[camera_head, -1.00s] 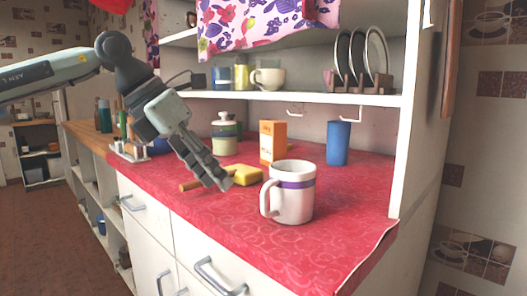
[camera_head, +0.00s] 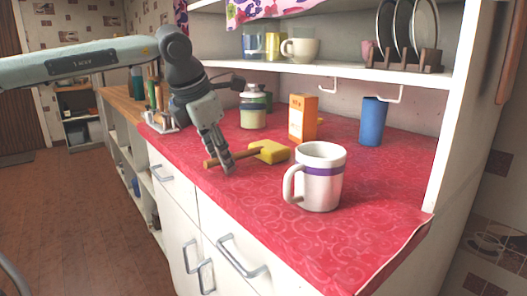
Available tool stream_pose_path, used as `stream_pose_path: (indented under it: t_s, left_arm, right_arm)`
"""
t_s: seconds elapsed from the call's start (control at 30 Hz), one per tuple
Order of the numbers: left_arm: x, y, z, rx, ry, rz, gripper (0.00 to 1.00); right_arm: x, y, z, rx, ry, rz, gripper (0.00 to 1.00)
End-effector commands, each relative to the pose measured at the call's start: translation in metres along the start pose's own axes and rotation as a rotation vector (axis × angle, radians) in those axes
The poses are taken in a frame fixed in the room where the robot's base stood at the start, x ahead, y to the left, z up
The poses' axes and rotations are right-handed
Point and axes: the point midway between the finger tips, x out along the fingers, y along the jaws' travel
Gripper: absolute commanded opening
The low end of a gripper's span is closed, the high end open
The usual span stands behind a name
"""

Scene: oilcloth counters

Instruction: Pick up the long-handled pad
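The long-handled pad lies on the red counter (camera_head: 375,215); it has a yellow block (camera_head: 270,151) and a brown stick handle (camera_head: 211,163) pointing left. My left gripper (camera_head: 228,168) comes down from the upper left at the handle, left of the yellow block. Its fingers hide part of the handle, whose end shows to their left. The fingers overlap each other in this view, so I cannot tell whether they are open or shut on the handle. My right gripper is out of view.
A white mug with a purple band (camera_head: 318,178) stands just right of the pad. Behind are an orange box (camera_head: 302,118), a lidded jar (camera_head: 253,108) and a blue cup (camera_head: 372,122). A shelf (camera_head: 350,72) overhangs the back. The front right counter is clear.

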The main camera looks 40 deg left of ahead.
Motion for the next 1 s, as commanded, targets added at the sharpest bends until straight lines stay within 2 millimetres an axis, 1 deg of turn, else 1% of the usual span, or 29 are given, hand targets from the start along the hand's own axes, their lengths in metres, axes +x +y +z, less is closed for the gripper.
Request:
stream_pose_path:
  t_s: [0.13,0.17,0.47,0.83,1.0]
  left_arm:
    - [0.000,0.000,0.000,0.000,0.000,0.000,0.39]
    - [0.000,0.000,0.000,0.000,0.000,0.000,0.38]
    - [0.000,0.000,0.000,0.000,0.000,-0.001,0.01]
    - [-0.002,0.000,0.001,-0.001,-0.001,0.000,0.00]
    - [-0.011,0.003,0.005,-0.001,-0.001,0.002,0.00]
  right_arm:
    - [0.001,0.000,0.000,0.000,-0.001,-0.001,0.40]
    - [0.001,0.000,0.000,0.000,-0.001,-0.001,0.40]
    - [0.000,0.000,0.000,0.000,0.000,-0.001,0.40]
    - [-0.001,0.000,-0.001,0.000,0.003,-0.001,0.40]
    - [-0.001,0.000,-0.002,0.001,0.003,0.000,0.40]
